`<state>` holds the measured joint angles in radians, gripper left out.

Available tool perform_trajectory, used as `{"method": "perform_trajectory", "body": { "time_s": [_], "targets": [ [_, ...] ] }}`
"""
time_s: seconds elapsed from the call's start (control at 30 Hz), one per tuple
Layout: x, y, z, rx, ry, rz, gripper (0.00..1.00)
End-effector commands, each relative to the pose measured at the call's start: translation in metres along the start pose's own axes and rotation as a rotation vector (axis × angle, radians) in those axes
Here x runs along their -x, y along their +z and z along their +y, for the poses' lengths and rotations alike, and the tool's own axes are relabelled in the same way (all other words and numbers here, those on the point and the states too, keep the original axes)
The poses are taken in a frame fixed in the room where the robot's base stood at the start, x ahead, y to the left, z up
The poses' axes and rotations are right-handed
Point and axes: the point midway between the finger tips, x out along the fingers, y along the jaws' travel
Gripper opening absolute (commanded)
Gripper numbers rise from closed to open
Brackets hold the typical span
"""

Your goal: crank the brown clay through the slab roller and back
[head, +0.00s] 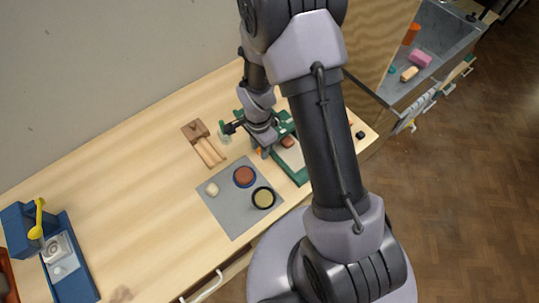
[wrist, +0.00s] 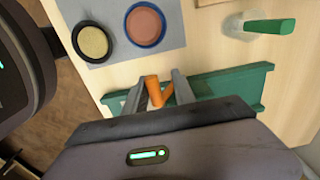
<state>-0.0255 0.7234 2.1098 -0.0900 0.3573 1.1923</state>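The green slab roller (head: 303,176) stands toward the right end of the table, partly hidden behind my arm. A small reddish-brown lump (head: 288,142), which looks like the brown clay, lies on its pale bed; it is not visible in the wrist view. My gripper (head: 261,150) is low at the roller's left side. In the wrist view, my gripper (wrist: 160,82) has its fingers apart, one on each side of an orange crank handle (wrist: 154,90). Gaps seem to show beside the handle, but contact is hard to judge. The green frame (wrist: 225,86) runs behind the fingers.
A grey mat (head: 229,215) left of the roller holds a blue-rimmed dish (head: 244,177), a black-rimmed bowl (head: 263,198) and a pale lump (head: 212,189). Wooden tools (head: 207,149) lie behind. The left-middle table is clear.

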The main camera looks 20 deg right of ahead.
Motion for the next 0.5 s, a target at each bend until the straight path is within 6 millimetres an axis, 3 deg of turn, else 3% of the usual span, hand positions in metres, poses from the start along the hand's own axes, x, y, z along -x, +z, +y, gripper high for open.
{"method": "perform_trajectory", "body": {
  "time_s": [0.3, 0.5],
  "targets": [
    [0.009, 0.0, -0.021, 0.001, -0.003, 0.001, 0.29],
    [0.01, 0.0, -0.024, 0.001, -0.002, 0.0, 0.29]
  ]
}}
